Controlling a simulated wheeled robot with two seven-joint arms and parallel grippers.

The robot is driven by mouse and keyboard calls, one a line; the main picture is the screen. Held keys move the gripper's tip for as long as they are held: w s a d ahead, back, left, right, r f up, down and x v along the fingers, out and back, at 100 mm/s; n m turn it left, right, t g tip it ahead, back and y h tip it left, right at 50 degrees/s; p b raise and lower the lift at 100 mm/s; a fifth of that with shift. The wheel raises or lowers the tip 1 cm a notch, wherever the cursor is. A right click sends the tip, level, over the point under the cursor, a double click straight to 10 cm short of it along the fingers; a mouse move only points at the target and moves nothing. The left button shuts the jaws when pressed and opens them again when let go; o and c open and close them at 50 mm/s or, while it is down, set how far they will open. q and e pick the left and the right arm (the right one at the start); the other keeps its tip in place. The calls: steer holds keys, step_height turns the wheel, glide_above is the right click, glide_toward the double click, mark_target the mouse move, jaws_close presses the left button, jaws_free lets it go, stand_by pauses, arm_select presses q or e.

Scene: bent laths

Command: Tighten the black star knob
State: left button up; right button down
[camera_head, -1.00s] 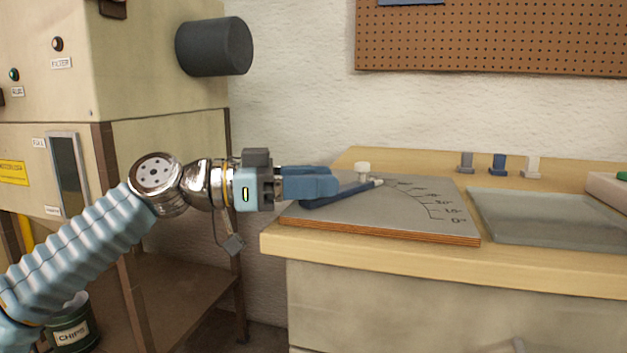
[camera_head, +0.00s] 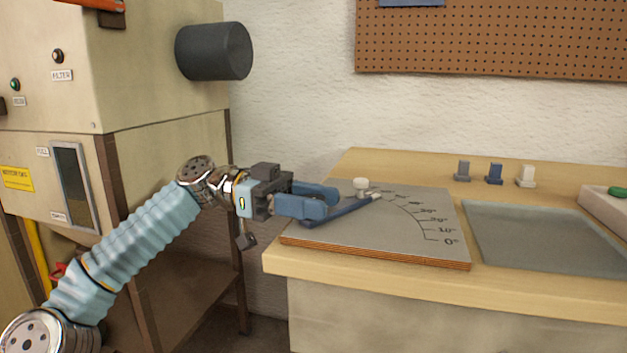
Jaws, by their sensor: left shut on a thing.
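My left gripper (camera_head: 325,199) reaches in over the left part of a grey board (camera_head: 424,203) with an angle scale. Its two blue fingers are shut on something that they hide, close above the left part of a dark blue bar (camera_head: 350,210). No black star knob can be made out; the fingers cover the spot behind them. The bar lies slanting across the board, with a pale tip at its right end. A white knob (camera_head: 361,185) stands beside the bar, apart from the fingers. My right gripper is not in view.
The board lies on a wooden bench (camera_head: 375,266). A beige cabinet with a dark cylinder (camera_head: 213,51) stands at the left, close to my arm.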

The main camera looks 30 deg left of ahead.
arm_select(q)
steer(key=m+g+p, duration=0.2)
steer(key=g, duration=0.1)
steer(key=m+g+y+p, duration=0.1)
steer(key=m+g+p, duration=0.1)
steer(key=g+p, duration=0.1)
steer(key=m+g+p, duration=0.2)
steer(key=g, duration=0.1)
steer(key=shift+r+g, duration=0.35)
steer(key=shift+g, duration=0.05)
steer(key=shift+f+m+g+y+p, duration=0.15)
steer(key=shift+m+g+y+p, duration=0.9)
steer(key=shift+g, duration=0.25)
steer(key=shift+f+m+g+y+p, duration=0.1)
steer(key=shift+m+g+y+p, duration=0.8)
steer(key=shift+m+g, duration=0.35)
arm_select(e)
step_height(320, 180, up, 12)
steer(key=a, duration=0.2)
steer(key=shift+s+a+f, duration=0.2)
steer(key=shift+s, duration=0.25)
arm_select(q)
steer(key=o, duration=0.9)
